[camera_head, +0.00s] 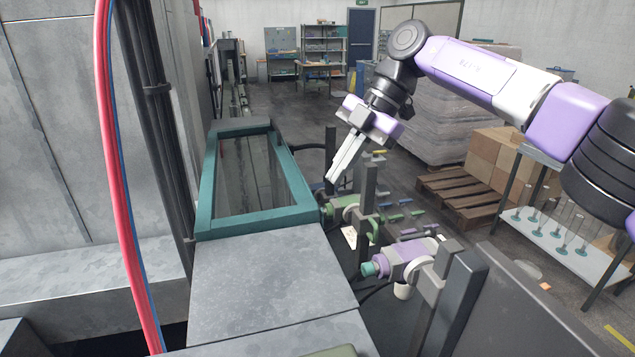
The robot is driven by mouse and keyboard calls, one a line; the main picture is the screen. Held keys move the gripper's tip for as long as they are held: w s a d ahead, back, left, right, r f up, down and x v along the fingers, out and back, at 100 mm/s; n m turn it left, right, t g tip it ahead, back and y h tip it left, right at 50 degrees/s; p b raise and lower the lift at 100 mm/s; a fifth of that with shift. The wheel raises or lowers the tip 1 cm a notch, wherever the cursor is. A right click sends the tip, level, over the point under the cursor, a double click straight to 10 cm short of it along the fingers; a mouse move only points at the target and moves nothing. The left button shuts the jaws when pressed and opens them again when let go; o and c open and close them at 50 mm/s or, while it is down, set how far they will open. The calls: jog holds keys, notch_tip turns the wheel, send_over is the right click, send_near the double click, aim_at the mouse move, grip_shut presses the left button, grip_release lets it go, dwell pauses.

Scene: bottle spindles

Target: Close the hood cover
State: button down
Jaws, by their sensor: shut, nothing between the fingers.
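The hood cover (206,207) appears to be the teal-framed panel with a clear pane, left of centre in the head view. It is on the grey machine housing; I cannot tell whether it lies fully flat or is slightly raised. My gripper (331,178) is shut and empty, pointing down and to the left. Its fingertips are just right of the cover's right edge in the picture, above a green spindle (341,209). I cannot tell whether they touch anything.
A purple spindle unit (405,260) with a teal tip and dark upright posts (369,200) stand right of the housing. Red and blue hoses (115,170) hang at left. A grey housing top (265,280) is bare in front. Boxes (497,158) and a bottle rack (550,232) stand at right.

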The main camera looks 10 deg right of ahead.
aim_at(307, 194)
jog(key=w+a+r+m+t+h, duration=0.1)
jog(key=a+r+m+t+h, duration=0.2)
jog(key=m, duration=1.3)
jog(key=w+a+r+m+h, duration=0.25)
jog(key=r+m, duration=0.25)
jog(key=m, duration=1.1)
jog(key=f+n, duration=0.2)
jog(key=f, duration=0.2)
jog(key=w+f+n, duration=0.1)
jog(key=f+n, duration=0.2)
jog(key=f, duration=0.1)
jog(key=w+f+n+h, duration=0.1)
jog(key=f+n, duration=0.1)
jog(key=f, duration=0.2)
jog(key=shift+w+d+f+t, duration=0.1)
jog(key=shift+d+t, duration=0.2)
jog(key=shift+d, duration=0.05)
jog(key=shift+f, duration=0.55)
